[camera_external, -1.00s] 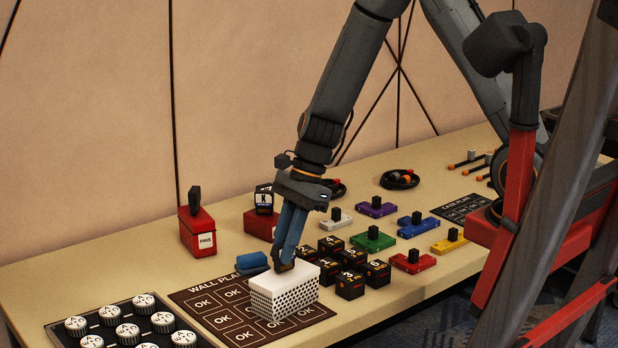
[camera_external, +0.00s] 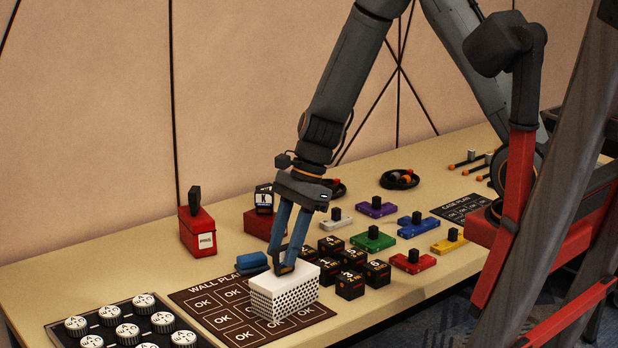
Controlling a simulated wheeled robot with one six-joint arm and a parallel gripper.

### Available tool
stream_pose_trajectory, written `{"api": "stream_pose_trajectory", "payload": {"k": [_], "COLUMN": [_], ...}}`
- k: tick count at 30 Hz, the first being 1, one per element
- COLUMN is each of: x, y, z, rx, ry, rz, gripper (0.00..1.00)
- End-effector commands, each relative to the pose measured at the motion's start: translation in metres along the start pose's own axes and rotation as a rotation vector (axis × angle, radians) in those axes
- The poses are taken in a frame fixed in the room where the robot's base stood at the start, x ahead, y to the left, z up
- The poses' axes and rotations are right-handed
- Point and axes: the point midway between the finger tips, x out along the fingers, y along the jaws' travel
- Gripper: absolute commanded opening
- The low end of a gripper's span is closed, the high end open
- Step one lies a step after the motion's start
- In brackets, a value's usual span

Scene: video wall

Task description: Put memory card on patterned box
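The patterned box (camera_external: 284,301), white with black dots on its sides and a plain white top, stands on the brown wall plate mat. My gripper (camera_external: 284,266) points down at the back left part of the box's top. Its two blue fingers are spread apart, with their dark tips at or just above the top. A small dark piece (camera_external: 287,261) shows between the tips; it may be the memory card, but it blends with the fingertips. I cannot tell whether it rests on the box.
Several black numbered cubes (camera_external: 350,284) stand close right of the box. A blue block (camera_external: 253,262) lies behind left. A tray of white knobs (camera_external: 128,331) is at front left. Red boxes (camera_external: 198,233) stand behind, and coloured blocks (camera_external: 373,240) lie to the right.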

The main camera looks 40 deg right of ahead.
Motion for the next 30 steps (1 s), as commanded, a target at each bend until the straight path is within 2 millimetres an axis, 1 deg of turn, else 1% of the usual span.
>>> {"api": "stream_pose_trajectory", "payload": {"k": [5,9,15,18,21,26,29,30], "x": [-0.032,-0.061,-0.096,-0.107,-0.114,-0.117,-0.118,-0.119], "y": [-0.002,-0.002,-0.001,-0.001,-0.001,0.000,0.003,0.005], "z": [0.001,0.000,0.000,0.000,0.000,-0.001,-0.008,-0.015], "rx": [-0.002,-0.002,-0.002,-0.002,-0.001,-0.002,-0.045,-0.091], "ry": [-0.002,-0.002,0.000,0.000,0.000,0.001,0.015,0.030], "rz": [-0.006,-0.007,-0.005,-0.004,-0.002,-0.002,-0.004,-0.004], "gripper": [0.35,0.35,0.35,0.35,0.35,0.35,0.35,0.35]}}
